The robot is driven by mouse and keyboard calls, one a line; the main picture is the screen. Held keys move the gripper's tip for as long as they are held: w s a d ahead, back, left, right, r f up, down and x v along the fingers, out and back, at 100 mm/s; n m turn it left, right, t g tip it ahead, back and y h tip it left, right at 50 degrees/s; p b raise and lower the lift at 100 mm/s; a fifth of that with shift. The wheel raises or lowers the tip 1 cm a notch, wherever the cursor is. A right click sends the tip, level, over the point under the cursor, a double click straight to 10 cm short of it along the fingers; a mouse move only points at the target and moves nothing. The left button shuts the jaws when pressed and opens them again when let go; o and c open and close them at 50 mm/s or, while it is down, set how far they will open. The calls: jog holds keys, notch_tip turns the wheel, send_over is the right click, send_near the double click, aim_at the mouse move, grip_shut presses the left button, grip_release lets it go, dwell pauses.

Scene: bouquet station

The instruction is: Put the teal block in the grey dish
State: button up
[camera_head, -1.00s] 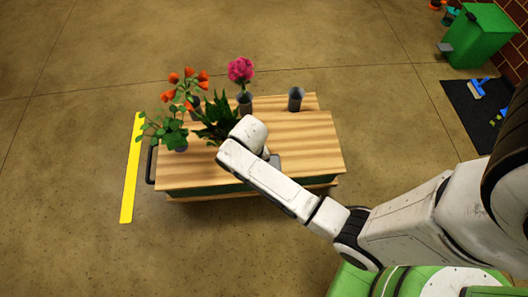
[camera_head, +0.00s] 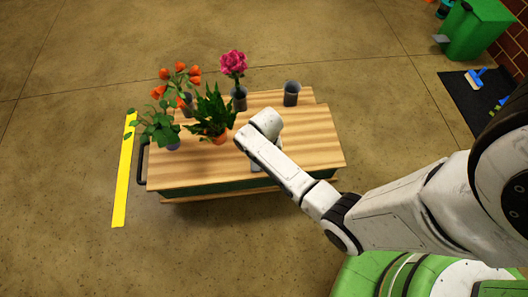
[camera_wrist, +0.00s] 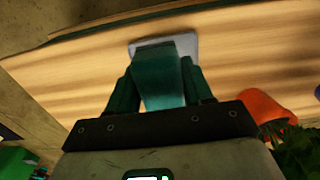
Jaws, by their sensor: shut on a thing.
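The teal block (camera_wrist: 160,78) is between the dark green fingers of my gripper (camera_wrist: 160,88) in the wrist view; they are shut on it. Behind the block in that view, the grey dish (camera_wrist: 188,46) lies on the wooden table top, its rim showing around the block's far end. Whether the block touches the dish or hangs above it I cannot tell. In the head view my arm covers the gripper and block, and only a small grey bit of the dish (camera_head: 257,168) shows beside the arm.
On the wooden table (camera_head: 310,135), a leafy plant in an orange pot (camera_head: 219,138) stands left of my arm. Orange flowers (camera_head: 180,75), a pink flower in a dark vase (camera_head: 239,100) and an empty grey vase (camera_head: 291,95) stand behind. The table's right side is clear.

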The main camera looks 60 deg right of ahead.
jog(key=f, duration=0.1)
jog(key=w+d+f, duration=0.1)
jog(key=b, duration=0.1)
jog(key=shift+w+d+f, duration=0.35)
jog(key=shift+f, duration=0.05)
notch_tip(320, 180, down, 3)
jog(key=shift+w+d+f+b, duration=0.1)
jog(key=shift+f+b, duration=0.1)
jog(key=shift+b, duration=0.7)
jog(key=o, duration=1.1)
